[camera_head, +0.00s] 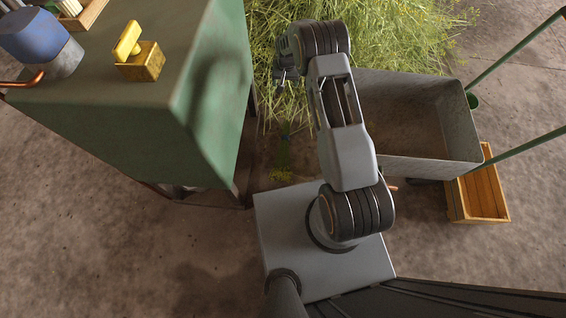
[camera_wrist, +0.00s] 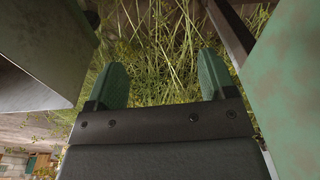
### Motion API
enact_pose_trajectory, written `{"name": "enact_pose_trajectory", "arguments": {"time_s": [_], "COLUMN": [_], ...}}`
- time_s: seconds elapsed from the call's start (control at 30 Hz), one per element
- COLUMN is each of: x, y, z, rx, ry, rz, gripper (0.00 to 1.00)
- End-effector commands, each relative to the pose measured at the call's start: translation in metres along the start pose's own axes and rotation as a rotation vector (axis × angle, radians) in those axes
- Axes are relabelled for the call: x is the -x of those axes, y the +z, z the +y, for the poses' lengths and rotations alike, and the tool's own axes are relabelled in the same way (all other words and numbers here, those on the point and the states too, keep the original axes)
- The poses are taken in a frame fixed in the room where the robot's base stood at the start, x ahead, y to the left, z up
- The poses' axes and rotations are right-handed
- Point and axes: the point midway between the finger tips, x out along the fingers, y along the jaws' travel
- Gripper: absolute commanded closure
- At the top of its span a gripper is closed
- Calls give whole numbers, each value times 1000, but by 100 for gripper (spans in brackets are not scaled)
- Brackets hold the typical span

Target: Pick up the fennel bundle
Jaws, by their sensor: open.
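A bundle of green stalks with yellow heads, which looks like the fennel bundle (camera_head: 284,150), lies on the floor in the head view. It is between the green cabinet and my arm, at the near edge of a heap of cut stalks (camera_head: 400,35). My gripper (camera_head: 283,76) is over the heap, farther back than the bundle. In the wrist view its two green fingers (camera_wrist: 163,78) are apart, with loose stalks (camera_wrist: 160,60) visible beyond the gap. I see nothing held. I cannot pick out the bundle among the stalks there.
The floor at lower left is clear.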

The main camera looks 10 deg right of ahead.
Motion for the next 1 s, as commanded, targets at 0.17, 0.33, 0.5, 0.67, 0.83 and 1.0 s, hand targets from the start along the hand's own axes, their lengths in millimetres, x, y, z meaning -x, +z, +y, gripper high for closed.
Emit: {"name": "enact_pose_trajectory", "arguments": {"time_s": [0.17, 0.33, 0.5, 0.67, 0.83, 1.0], "x": [-153, -236, -278, -312, -343, -364], "y": [14, 32, 44, 50, 53, 54], "z": [4, 8, 12, 13, 13, 13], "rx": [-37, -63, -77, -81, -81, -80], "ry": [12, 19, 22, 24, 24, 23], "rz": [-42, -64, -74, -78, -78, -77], "gripper": [23, 23, 23, 23, 23, 23]}}
